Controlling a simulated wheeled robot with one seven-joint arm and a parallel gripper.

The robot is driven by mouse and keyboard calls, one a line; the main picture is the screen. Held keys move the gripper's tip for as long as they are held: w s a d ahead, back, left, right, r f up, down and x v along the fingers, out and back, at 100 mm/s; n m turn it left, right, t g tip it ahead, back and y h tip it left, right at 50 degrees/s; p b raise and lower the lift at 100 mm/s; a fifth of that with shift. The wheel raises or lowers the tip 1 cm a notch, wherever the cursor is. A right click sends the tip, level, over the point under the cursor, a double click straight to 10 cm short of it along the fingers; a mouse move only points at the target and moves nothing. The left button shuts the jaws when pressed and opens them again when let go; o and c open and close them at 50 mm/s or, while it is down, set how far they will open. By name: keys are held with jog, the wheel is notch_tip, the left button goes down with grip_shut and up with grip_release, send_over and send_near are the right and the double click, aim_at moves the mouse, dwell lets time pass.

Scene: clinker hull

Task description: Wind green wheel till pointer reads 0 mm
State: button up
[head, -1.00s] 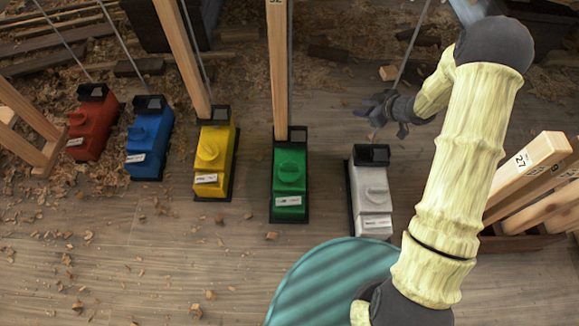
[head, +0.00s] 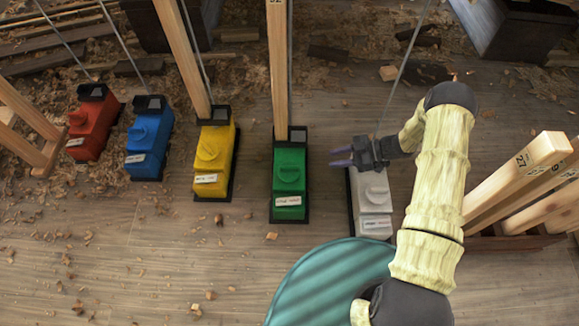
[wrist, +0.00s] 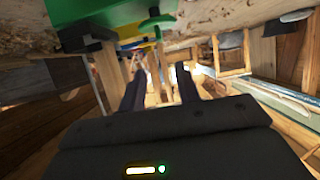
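The green box (head: 290,203) stands on the floor in the middle of the head view, with a green wheel (head: 289,174) on its upper face. A timber post (head: 278,70) rises from its back end. The green box (wrist: 85,12) also shows at the top left of the wrist view. My gripper (head: 341,157) is to the right of the green box, over the white box's back end, its fingers pointing left towards the wheel. The fingers are apart and empty, and a gap shows between gripper and green box. I cannot make out a pointer or its reading.
A white box (head: 373,200) stands close under my gripper. Yellow (head: 213,160), blue (head: 149,140) and red (head: 92,125) boxes stand to the left. Numbered timbers (head: 520,180) lean at the right. Open floor with wood chips lies in front.

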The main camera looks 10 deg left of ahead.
aim_at(292, 166)
jog(key=b+x, duration=0.8)
jog(key=x, duration=0.8)
jog(key=shift+f, duration=0.25)
jog(key=shift+a, duration=0.45)
grip_shut()
